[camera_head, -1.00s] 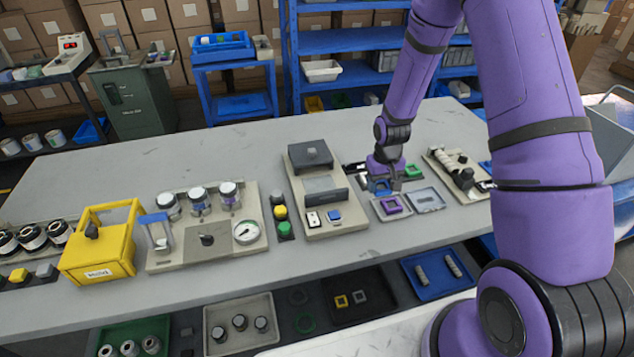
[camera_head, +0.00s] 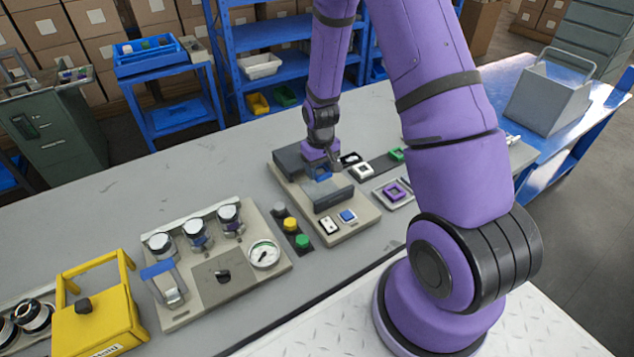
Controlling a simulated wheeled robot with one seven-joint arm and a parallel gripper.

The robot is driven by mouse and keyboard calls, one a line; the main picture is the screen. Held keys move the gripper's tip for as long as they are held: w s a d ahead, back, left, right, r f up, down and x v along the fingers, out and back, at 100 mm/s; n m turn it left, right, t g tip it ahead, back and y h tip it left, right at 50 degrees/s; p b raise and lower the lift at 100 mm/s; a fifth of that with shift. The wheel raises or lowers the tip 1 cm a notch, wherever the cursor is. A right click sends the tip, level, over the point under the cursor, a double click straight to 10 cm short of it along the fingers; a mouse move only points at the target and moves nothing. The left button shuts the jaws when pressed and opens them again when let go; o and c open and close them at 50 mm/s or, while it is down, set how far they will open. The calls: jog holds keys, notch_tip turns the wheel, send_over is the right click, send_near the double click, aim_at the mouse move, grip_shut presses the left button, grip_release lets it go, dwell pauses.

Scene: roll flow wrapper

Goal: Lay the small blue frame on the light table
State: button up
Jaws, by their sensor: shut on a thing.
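My gripper (camera_head: 326,162) is shut on the small blue frame (camera_head: 320,173), of which only part shows. It holds the frame over the beige station in the middle of the bench, which looks like the light table (camera_head: 362,218). This station has a dark block at its back and a grey upright bar (camera_head: 330,198) at its front. The bar and gripper hide the plate between them, so I cannot tell whether the frame touches it.
White (camera_head: 361,170) and purple (camera_head: 394,190) frames lie to the right. A button strip (camera_head: 290,224) and a gauge station (camera_head: 221,274) stand to the left, with a yellow carrier (camera_head: 97,315) beyond. The bench's back strip is clear.

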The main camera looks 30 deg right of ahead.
aim_at(320, 188)
jog(key=shift+f, duration=2.7)
jog(key=shift+f, duration=0.1)
jog(key=o, duration=0.9)
